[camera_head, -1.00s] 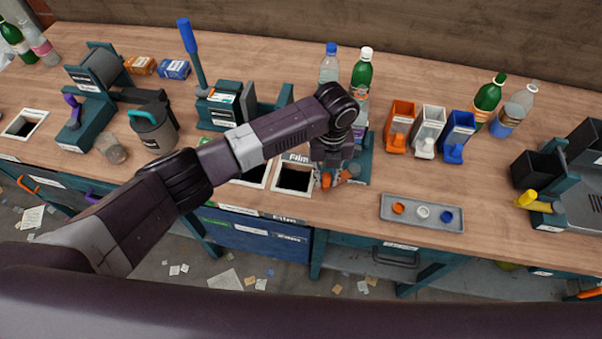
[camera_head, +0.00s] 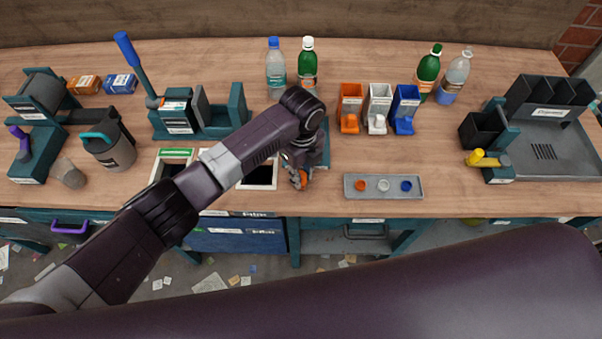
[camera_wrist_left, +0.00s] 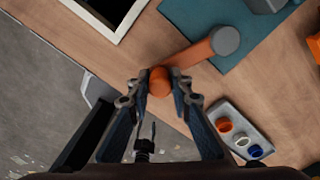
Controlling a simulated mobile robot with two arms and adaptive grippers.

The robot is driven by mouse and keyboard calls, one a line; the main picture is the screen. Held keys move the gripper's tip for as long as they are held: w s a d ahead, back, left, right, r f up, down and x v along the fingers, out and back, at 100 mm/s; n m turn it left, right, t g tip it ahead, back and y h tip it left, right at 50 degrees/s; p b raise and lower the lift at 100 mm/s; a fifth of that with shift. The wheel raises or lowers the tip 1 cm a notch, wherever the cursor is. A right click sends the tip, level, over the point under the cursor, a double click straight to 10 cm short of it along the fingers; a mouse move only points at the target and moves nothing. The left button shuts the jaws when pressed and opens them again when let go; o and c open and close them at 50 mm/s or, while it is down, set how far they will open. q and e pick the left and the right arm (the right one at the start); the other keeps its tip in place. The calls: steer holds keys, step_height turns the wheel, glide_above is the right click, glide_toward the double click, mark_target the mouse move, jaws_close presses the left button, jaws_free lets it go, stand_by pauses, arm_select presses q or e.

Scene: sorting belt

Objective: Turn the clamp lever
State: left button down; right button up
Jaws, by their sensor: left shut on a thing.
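The clamp lever (camera_wrist_left: 193,53) is an orange bar. In the left wrist view it runs from a grey round pivot at its upper right down to a rounded orange end. My left gripper (camera_wrist_left: 159,88) is shut on that rounded end, with one finger on each side. In the head view my left gripper (camera_head: 298,180) is at the front of the table, and the lever (camera_head: 304,177) is mostly hidden by the gripper and wrist. The teal base plate (camera_wrist_left: 228,27) lies under the pivot; my arm partly covers it in the head view. My right gripper is not in view.
A grey tray (camera_head: 350,194) with orange, white and blue caps lies right of my gripper. Orange (camera_head: 350,95), white and blue bins stand behind it. Bottles (camera_head: 308,68) stand at the back. An opening (camera_head: 262,176) in the tabletop is just left. Bare table lies beyond the tray.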

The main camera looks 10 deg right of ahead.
arm_select(q)
steer(key=shift+d, duration=0.1)
steer(key=c, duration=1.7)
jaws_free()
steer(key=shift+c, duration=0.2)
steer(key=shift+r, duration=0.3)
step_height(320, 180, up, 12)
steer(key=shift+f, duration=0.25)
steer(key=shift+s+f, duration=0.1)
steer(key=shift+s, duration=0.05)
